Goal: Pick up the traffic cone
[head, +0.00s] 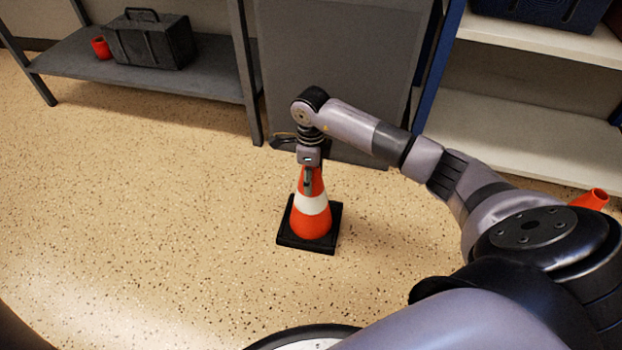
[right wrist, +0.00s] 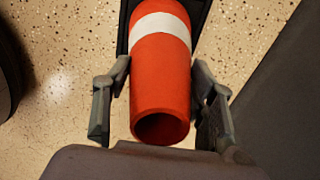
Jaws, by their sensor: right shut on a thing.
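The traffic cone (head: 311,222) is orange with a white band and a square black base. It stands upright on the speckled floor in the middle of the head view. My right gripper (head: 309,180) reaches down over it and is shut on its upper part. In the right wrist view the cone (right wrist: 162,85) lies between the two fingers of my right gripper (right wrist: 160,100), with its open top toward the camera. The fingers stand on either side of its upper part. My left gripper is in neither view.
A grey shelf (head: 75,72) at the back left holds a black toolbox (head: 150,42) and a red cup-like object (head: 101,48). A grey panel (head: 335,60) stands behind the cone. White shelves (head: 520,130) are at right, with another orange object (head: 591,199) near them. Floor left of the cone is clear.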

